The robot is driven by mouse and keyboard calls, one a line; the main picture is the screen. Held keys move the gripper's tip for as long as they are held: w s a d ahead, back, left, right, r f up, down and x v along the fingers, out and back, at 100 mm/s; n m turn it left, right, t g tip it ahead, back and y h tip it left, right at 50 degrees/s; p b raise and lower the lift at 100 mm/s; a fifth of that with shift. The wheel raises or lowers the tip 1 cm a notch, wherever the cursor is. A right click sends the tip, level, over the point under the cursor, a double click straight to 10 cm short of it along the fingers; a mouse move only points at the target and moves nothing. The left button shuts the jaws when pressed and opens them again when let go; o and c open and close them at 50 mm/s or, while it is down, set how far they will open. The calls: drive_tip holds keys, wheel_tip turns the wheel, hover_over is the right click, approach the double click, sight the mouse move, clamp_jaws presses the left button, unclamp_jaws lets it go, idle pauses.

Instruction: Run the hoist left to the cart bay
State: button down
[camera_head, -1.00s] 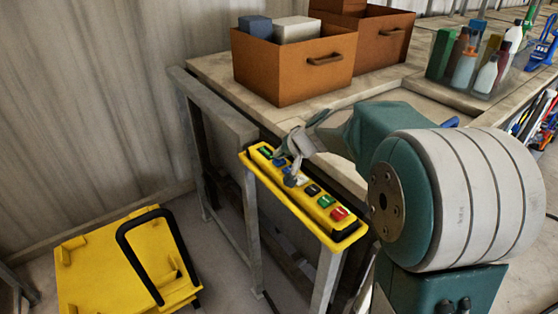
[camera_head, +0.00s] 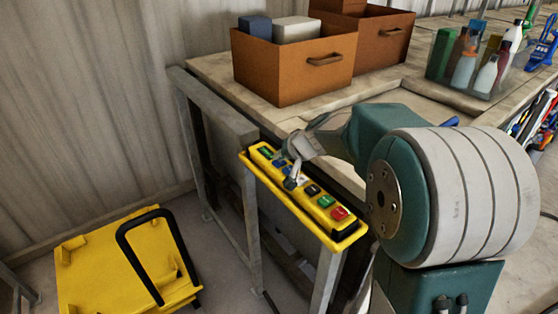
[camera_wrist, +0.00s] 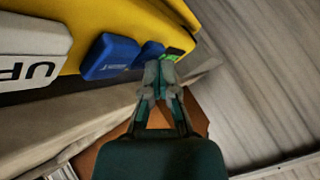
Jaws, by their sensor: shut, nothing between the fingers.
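A yellow control box (camera_head: 318,222) with a row of coloured buttons is mounted at the bench's left end, in the middle of the body view. Its buttons include a green one (camera_head: 326,201) and a red one (camera_head: 339,213) at the near end. In the wrist view it shows a white button marked "UP" (camera_wrist: 32,52), a blue button (camera_wrist: 110,56), a second blue button (camera_wrist: 151,52) and a green button (camera_wrist: 173,54). My gripper (camera_head: 290,184) is shut and empty, its tips over the button row. In the wrist view the tips (camera_wrist: 162,72) appear beside the second blue and green buttons; contact cannot be told.
A yellow cart (camera_head: 90,262) with a black handle stands on the floor at the lower left. Brown bins (camera_head: 270,80) and a tray of bottles (camera_head: 490,88) stand on the bench (camera_head: 205,70). A corrugated wall (camera_head: 80,100) closes the left side.

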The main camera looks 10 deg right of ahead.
sight(280, 163)
drive_tip(key=shift+r, duration=3.4)
idle(3.5)
